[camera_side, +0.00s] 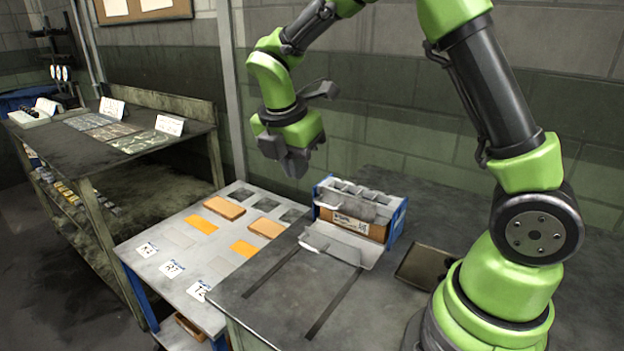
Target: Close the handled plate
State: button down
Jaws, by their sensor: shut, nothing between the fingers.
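The handled plate (336,246) is a light grey metal flap at the front of the bolt former (396,213). It lies folded out and down toward the table, apparently open, with a small handle-like tab at its left front. The former has blue sides, a grey slotted top and a brown labelled block (350,223) above the plate. My gripper (296,168) is shut and empty. It hangs in the air above and to the left of the former, clear of the plate. The plate's hinge is hard to make out.
A dark tray (425,266) lies right of the former. Two dark strips (332,303) run along the table in front. A lighter table (175,262) at left holds orange and brown blocks and labelled cards. The air between my gripper and the plate looks clear.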

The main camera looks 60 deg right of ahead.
aim_at(326, 196)
jog(key=x, duration=0.3)
jog(key=d+x, duration=0.1)
jog(key=x, duration=0.3)
jog(key=d+x, duration=0.1)
jog(key=x, duration=0.3)
jog(key=shift+d+r, duration=0.15)
jog(key=shift+d, duration=0.05)
jog(key=shift+w+d, duration=0.1)
jog(key=shift+d, duration=0.55)
jog(key=shift+d, duration=0.1)
jog(key=shift+d+f, duration=0.15)
jog(key=shift+d, duration=0.5)
jog(key=shift+d+f, duration=0.15)
jog(key=shift+d, duration=0.55)
jog(key=shift+a, duration=0.1)
